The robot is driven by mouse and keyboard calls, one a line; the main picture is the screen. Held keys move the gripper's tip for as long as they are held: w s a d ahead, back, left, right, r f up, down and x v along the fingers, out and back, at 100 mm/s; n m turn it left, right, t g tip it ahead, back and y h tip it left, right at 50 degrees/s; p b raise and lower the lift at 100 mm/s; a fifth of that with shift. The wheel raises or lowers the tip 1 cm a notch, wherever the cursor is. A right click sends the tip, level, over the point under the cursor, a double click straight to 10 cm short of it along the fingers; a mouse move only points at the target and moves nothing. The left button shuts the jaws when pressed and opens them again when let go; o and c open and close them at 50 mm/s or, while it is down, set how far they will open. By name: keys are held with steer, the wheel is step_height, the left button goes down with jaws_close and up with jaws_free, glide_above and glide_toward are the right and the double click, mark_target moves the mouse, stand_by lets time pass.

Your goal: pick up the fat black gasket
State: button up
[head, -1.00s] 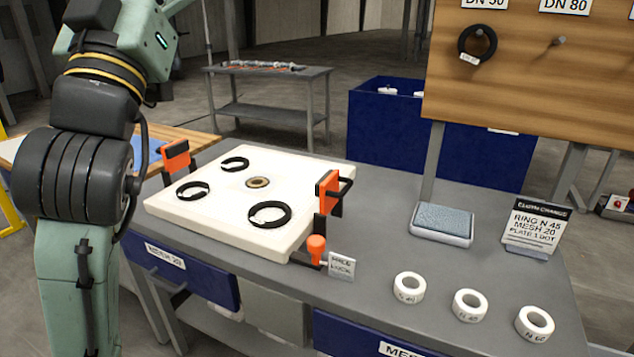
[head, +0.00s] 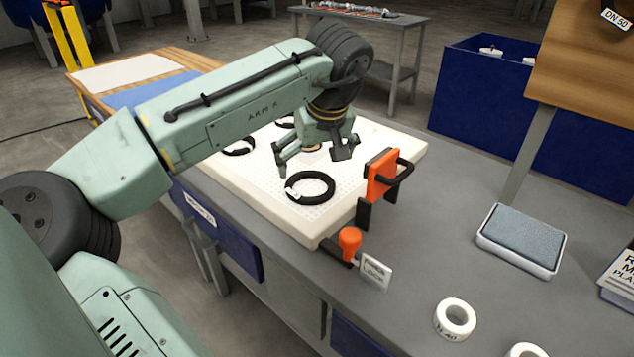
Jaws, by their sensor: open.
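A black gasket (head: 310,187) with a small white tag lies flat on the white perforated plate (head: 285,222), near its front corner; it looks the thickest of the black rings. A second black ring (head: 240,147) lies farther left on the plate, partly behind my arm. A third (head: 285,122) is mostly hidden by my arm. My gripper (head: 312,164) is open and empty, pointing down above the plate, just behind the thick gasket in the picture. I cannot tell its exact height. A tan centre piece shows partly between the fingers.
An orange clamp (head: 381,176) with a black handle stands at the plate's right edge. An orange knob (head: 349,242) and a small sign (head: 375,272) are in front. A grey-blue pad (head: 522,238) and white rings (head: 455,319) lie on the grey bench at right.

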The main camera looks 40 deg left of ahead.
mark_target(309, 188)
steer(key=shift+p+x, duration=0.8)
steer(key=shift+x, duration=2.7)
steer(key=shift+s, duration=0.1)
steer(key=shift+c, duration=0.5)
steer(key=c, duration=1.3)
steer(key=shift+o, duration=0.2)
